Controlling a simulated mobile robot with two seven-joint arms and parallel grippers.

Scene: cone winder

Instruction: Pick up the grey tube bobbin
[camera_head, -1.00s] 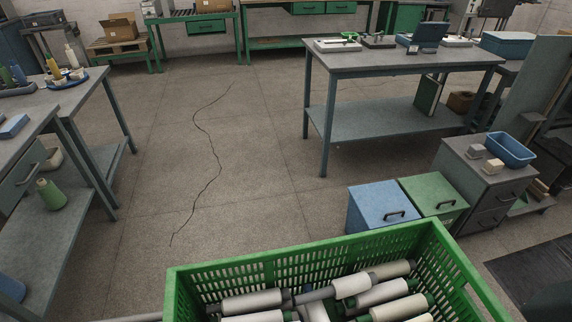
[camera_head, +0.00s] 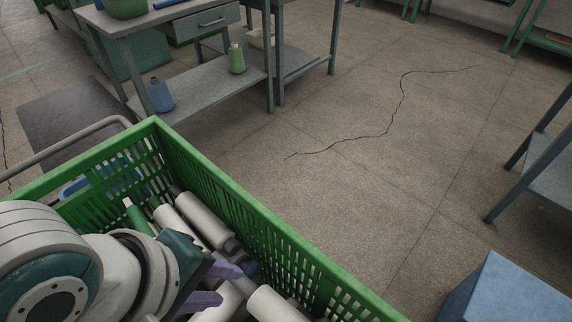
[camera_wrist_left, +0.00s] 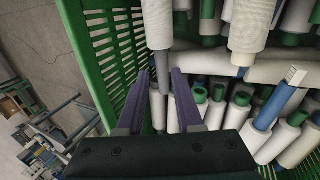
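A bobbin with pale yarn and a grey tube end (camera_wrist_left: 158,62) lies in the green crate (camera_head: 255,225). In the left wrist view its grey end shows between and beyond my fingertips. A pale bobbin with a grey end (camera_head: 203,220), probably the same one, shows in the head view just beyond my gripper. My left gripper (camera_head: 230,283) is over the crate, with its purple fingers pointing into it. In the left wrist view the gripper (camera_wrist_left: 160,73) is open, with nothing held between its fingers. My right gripper is not in view.
Several other pale bobbins with green, blue or grey tubes crowd the crate. The slotted crate wall (camera_wrist_left: 100,50) is close to my left fingers. A workbench (camera_head: 200,85) with cones on its shelf stands beyond. A blue box (camera_head: 510,295) is at lower right.

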